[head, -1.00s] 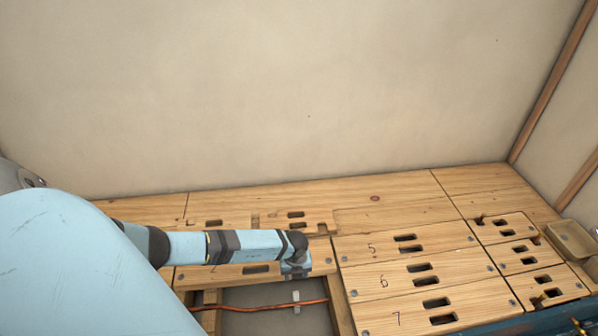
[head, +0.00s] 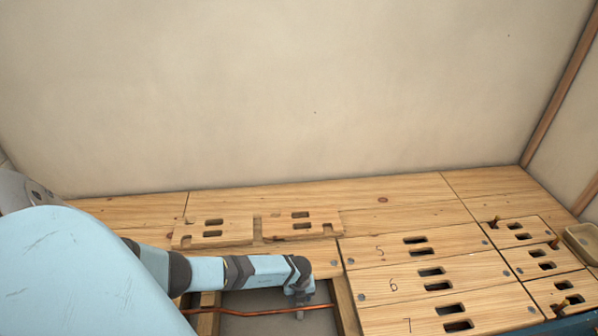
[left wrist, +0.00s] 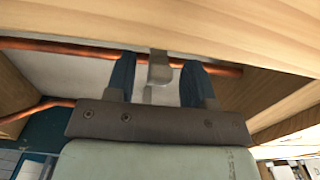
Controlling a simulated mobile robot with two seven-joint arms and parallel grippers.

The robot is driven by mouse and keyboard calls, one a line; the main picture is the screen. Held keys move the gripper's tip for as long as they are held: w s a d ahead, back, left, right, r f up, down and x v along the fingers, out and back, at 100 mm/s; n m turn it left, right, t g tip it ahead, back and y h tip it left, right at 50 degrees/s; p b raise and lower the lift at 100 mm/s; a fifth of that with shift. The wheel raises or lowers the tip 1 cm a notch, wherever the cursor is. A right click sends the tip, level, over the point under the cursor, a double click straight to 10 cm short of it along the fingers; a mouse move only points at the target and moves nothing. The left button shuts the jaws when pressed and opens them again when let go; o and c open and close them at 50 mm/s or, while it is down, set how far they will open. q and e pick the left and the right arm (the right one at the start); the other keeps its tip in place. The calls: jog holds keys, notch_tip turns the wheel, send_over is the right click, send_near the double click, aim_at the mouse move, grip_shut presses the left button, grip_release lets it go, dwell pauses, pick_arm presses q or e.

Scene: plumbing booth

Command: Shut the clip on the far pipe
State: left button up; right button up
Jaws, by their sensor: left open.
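A copper pipe (head: 262,312) runs across the floor opening in the head view. It also crosses the top of the left wrist view (left wrist: 75,47). A small grey clip (left wrist: 160,68) is at this pipe in the left wrist view; I cannot tell whether it is open or shut. My left gripper (left wrist: 158,82) is open, with one blue finger on either side of the clip. Contact with it is not clear. In the head view my left gripper (head: 300,290) points down over the opening and partly hides the clip. My right gripper is not in view.
Wooden boards edge the opening, with numbered slotted boards (head: 430,254) at its right. A loose notched board (head: 212,232) lies behind my left arm. Another copper pipe (left wrist: 38,108) bends at the lower left of the left wrist view. A small tray (head: 582,240) is at the far right.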

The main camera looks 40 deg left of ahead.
pick_arm(q)
grip_shut()
jog(key=shift+r, duration=0.1)
